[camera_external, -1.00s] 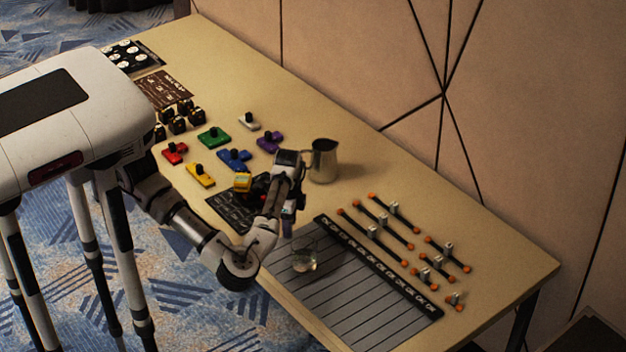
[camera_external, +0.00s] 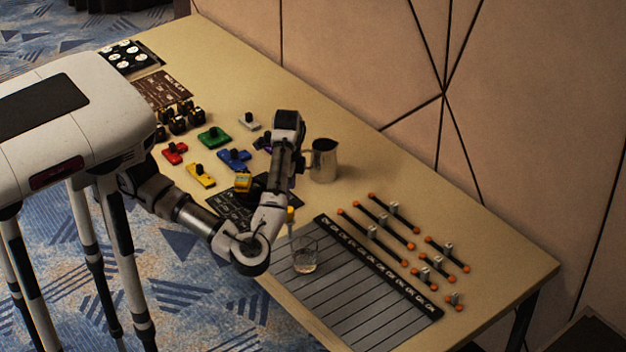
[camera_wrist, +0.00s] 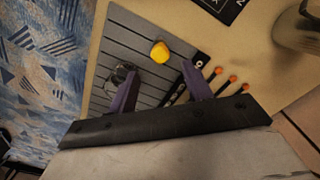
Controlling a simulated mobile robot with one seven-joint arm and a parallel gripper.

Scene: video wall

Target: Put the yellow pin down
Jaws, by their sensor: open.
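A yellow pin (camera_external: 290,214) stands beside my forearm, by the far left end of the grey striped board (camera_external: 345,300). In the wrist view its rounded yellow top (camera_wrist: 159,52) shows over the striped board (camera_wrist: 125,35); its lower part is hidden there. My gripper (camera_wrist: 160,88) is open, with its two purple-grey fingers spread and nothing between them. The pin lies beyond the fingertips, apart from them.
A clear glass (camera_external: 304,256) stands on the striped board, close to the pin. A metal jug (camera_external: 324,160) stands behind my wrist. Several orange-ended rods (camera_external: 384,228) lie right. Coloured pieces with knobs, such as the green one (camera_external: 214,138), lie left. The right table end is clear.

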